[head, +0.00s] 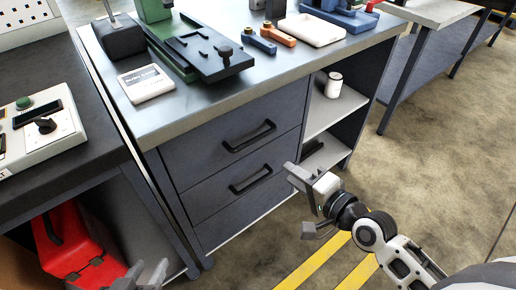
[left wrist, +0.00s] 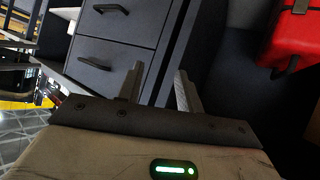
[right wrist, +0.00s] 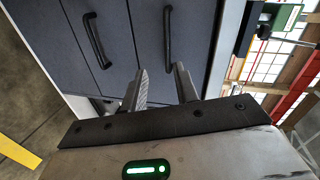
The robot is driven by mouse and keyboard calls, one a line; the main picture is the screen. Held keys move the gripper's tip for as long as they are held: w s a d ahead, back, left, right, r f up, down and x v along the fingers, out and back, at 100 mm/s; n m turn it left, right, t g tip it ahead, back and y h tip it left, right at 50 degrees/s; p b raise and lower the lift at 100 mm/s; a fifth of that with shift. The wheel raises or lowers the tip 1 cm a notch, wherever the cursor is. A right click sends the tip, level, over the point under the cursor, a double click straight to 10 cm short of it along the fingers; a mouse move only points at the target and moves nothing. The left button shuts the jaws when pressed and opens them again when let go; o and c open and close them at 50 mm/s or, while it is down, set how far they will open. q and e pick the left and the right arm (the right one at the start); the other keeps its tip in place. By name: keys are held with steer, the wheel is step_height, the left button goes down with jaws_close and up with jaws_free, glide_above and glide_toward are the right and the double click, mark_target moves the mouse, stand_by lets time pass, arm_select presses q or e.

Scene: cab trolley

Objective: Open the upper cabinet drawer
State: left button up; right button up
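The dark grey cabinet has a stack of drawers with black bar handles. The upper drawer (head: 225,135) looks shut, flush with the front; its handle (head: 249,136) also shows in the right wrist view (right wrist: 167,37). The drawer below (head: 235,182) is shut too, with its own handle (head: 251,180). My right gripper (head: 308,188) is open and empty, in front and to the right of the drawers, apart from both handles. My left gripper (head: 145,276) is open and empty, low in front near the red case; the left wrist view shows its two fingers (left wrist: 159,88) spread.
The worktop (head: 190,118) above the drawers holds a green vise-like tool (head: 170,30), a small white device (head: 146,83) and a tray (head: 312,30). Open shelves (head: 335,110) stand right of the drawers. A red case (head: 75,245) sits lower left. Floor is clear at right.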

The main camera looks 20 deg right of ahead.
mark_target(257, 140)
steer(key=w+a, duration=0.1)
steer(key=w, duration=0.4)
steer(key=w+a+f+m+b, duration=0.1)
steer(key=w+a, duration=0.1)
steer(key=w, duration=0.3)
steer(key=w+a+f+m, duration=0.1)
steer(key=w, duration=0.4)
steer(key=shift+w+a+f+t, duration=0.15)
steer(key=shift+w+a+t, duration=0.05)
steer(key=shift+w+t, duration=0.15)
jaws_close()
